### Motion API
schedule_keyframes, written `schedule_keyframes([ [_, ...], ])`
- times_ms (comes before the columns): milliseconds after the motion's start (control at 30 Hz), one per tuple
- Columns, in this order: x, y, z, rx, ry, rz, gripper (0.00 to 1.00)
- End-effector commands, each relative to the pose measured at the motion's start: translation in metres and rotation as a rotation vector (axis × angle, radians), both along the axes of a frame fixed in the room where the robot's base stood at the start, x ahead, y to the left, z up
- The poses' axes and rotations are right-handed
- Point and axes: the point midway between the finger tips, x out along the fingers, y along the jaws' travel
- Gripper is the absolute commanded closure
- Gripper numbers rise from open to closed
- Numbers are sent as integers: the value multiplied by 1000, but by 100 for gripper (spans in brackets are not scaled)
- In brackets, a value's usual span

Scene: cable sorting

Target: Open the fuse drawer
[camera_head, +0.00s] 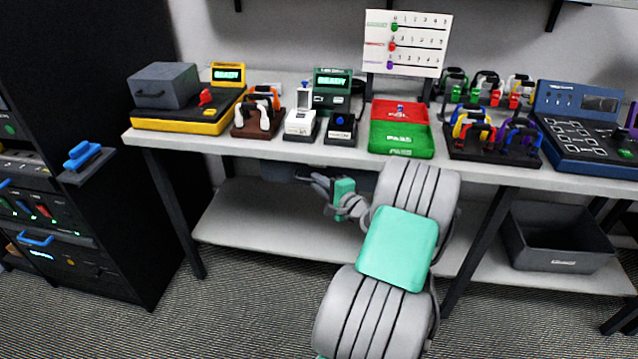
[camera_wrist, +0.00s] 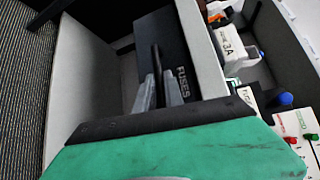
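The fuse drawer's dark front (camera_wrist: 185,50), marked FUSES, fills the middle of the wrist view. A thin dark bar handle (camera_wrist: 155,62) stands out from it. My gripper (camera_wrist: 158,88) has its two grey fingers on either side of the bar, closed around it. In the head view my gripper (camera_head: 322,183) is under the bench, near the dark drawer (camera_head: 283,172); my arm hides part of this area.
The bench top (camera_head: 210,143) above carries testers, cable racks and a red and green tray (camera_head: 400,138). A lower shelf (camera_head: 250,222) runs below, with a grey bin (camera_head: 558,240) at right. A black cabinet (camera_head: 110,225) stands left. Carpet in front is clear.

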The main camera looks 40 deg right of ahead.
Motion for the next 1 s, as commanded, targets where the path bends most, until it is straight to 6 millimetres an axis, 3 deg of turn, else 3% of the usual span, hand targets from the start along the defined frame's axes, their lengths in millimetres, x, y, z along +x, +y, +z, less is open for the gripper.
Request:
schedule_keyframes([
  [133,0,0,0,0,0,0,100],
  [1000,0,0,0,0,1,1,100],
])
